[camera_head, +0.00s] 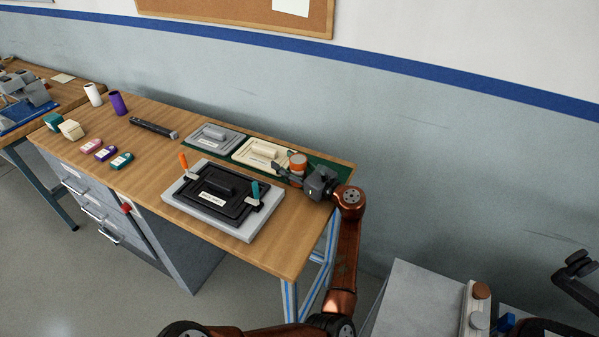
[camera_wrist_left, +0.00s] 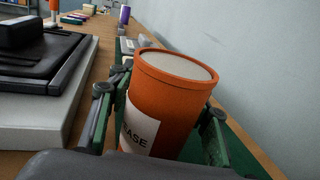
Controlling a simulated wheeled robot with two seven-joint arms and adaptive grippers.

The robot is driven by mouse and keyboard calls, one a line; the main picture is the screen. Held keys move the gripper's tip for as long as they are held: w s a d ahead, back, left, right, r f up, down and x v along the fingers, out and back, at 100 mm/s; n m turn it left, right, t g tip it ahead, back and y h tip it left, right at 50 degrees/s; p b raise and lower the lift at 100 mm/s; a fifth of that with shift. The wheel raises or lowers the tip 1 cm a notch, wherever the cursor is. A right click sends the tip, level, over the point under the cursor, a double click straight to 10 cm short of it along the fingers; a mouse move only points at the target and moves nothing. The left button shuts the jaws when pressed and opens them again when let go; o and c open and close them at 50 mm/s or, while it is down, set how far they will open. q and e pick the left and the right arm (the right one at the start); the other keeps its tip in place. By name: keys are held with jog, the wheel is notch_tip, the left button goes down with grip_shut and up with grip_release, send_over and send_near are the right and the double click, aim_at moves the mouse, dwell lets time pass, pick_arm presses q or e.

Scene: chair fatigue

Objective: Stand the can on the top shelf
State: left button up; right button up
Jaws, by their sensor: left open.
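The orange can (camera_head: 298,161) with a pale top stands upright at the right end of the workbench, on the green mat. My left gripper (camera_head: 291,173) reaches it from the right and is open around it. In the left wrist view the can (camera_wrist_left: 170,95) sits between the two fingers, one on each side; part of its white label reads "ASE". Its base is hidden by the gripper. I cannot tell whether the fingers touch it. I cannot make out a top shelf in these views. My right gripper is not in view.
A grey plate (camera_head: 183,200) with a black fixture and upright orange and teal handles lies just left of the gripper. Grey (camera_head: 216,137) and cream (camera_head: 250,157) fixtures lie on the green mat. Small blocks and a purple cylinder (camera_head: 117,103) stand further left. The wall is close behind.

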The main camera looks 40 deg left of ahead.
pick_arm(q)
jog(key=shift+a, duration=0.1)
grip_shut()
dwell(0.6)
